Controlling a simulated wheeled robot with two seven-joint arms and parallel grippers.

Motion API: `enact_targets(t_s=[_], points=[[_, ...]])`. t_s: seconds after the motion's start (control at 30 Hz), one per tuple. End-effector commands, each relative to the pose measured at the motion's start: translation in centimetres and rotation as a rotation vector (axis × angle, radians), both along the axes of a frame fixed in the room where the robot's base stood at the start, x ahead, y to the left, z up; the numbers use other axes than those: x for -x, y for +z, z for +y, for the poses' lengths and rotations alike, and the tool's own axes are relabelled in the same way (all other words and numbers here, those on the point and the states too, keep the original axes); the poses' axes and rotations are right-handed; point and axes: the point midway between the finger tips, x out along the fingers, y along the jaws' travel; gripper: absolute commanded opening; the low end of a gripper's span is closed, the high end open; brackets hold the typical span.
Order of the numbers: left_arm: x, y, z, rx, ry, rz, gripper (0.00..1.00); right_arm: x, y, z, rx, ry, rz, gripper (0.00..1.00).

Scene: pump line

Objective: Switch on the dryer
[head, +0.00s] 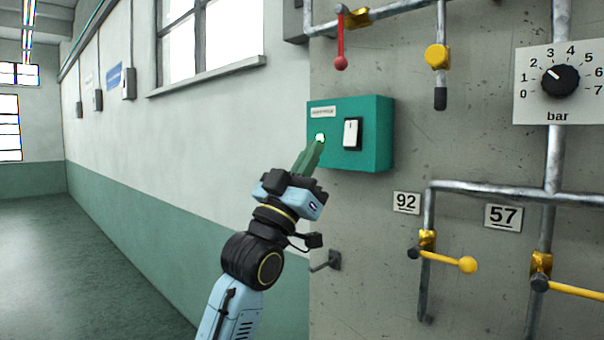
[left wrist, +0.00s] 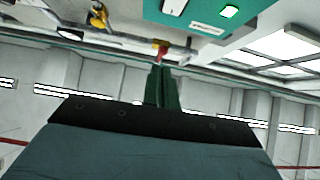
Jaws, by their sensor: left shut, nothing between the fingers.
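A teal control box (head: 378,135) is mounted on the concrete wall, with a white rocker switch (head: 352,134) in a dark frame on its face. To the left of the switch is a lit lamp (head: 320,137), which glows green in the left wrist view (left wrist: 229,11). A small label (head: 323,112) above the lamp is too small to read. My left gripper (head: 319,146) is shut and empty, its fingertips just below the lamp in the head view and left of the switch. The left wrist view shows the closed fingers (left wrist: 161,68) apart from the box. My right gripper is out of view.
A red lever (head: 341,62) and a yellow-knobbed valve (head: 437,57) hang above the box. A bar dial (head: 560,80) is at the right. Yellow-handled valves (head: 467,264) sit on pipes lower right, near plates 92 (head: 406,202) and 57 (head: 503,217). Open floor lies left.

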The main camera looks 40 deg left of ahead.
Motion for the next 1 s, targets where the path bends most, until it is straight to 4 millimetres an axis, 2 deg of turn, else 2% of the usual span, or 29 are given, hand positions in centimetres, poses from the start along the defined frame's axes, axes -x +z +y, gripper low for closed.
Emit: enact_targets(t_s=[0.03, 0.2, 0.83, 0.93, 1.0], points=[[0.6, -0.6, 0.1, -0.001, 0.0, 0.0, 0.0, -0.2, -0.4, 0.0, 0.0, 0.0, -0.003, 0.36], [1.7, -1.2, 0.2, -0.001, 0.002, 0.0, 0.0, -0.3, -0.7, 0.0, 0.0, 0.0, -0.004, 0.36], [1.7, -1.4, 0.2, -0.001, 0.001, 0.005, 0.0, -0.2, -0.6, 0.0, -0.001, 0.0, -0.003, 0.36], [1.0, -3.2, -0.3, -0.006, 0.002, 0.061, 0.0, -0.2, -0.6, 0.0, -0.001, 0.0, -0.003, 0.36], [0.0, -6.0, -1.0, -0.015, 0.005, 0.152, 0.0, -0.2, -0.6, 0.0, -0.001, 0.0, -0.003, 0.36]])
